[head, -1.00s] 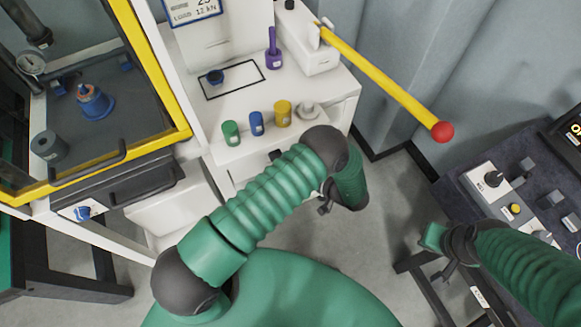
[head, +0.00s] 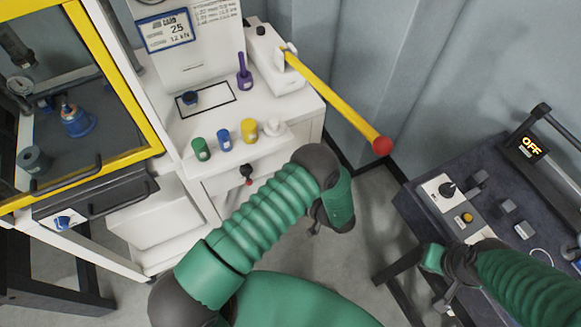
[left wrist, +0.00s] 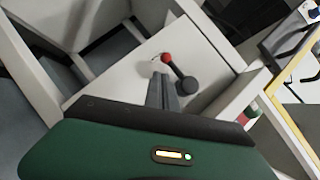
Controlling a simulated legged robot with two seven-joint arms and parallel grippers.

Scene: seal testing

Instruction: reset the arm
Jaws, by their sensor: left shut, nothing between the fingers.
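My left arm (head: 270,215) is bent at the elbow, with its forearm hanging in front of the white test stand. Its gripper (head: 316,228) is small and partly hidden under the forearm in the head view. In the left wrist view the left gripper's grey fingers (left wrist: 163,92) are shut and empty, in front of a white panel with a red-and-black knob lever (left wrist: 180,72). My right arm (head: 530,285) reaches in from the right. Its gripper (head: 447,297) hangs beside the dark bench, and its fingers are too small to read.
The white stand (head: 290,112) holds green (head: 200,149), blue (head: 224,140) and yellow (head: 249,131) pieces and a yellow lever (head: 335,100) with a red ball end. A yellow-framed chamber (head: 110,85) stands left. The dark bench (head: 430,215) has an "OFF" display (head: 530,146).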

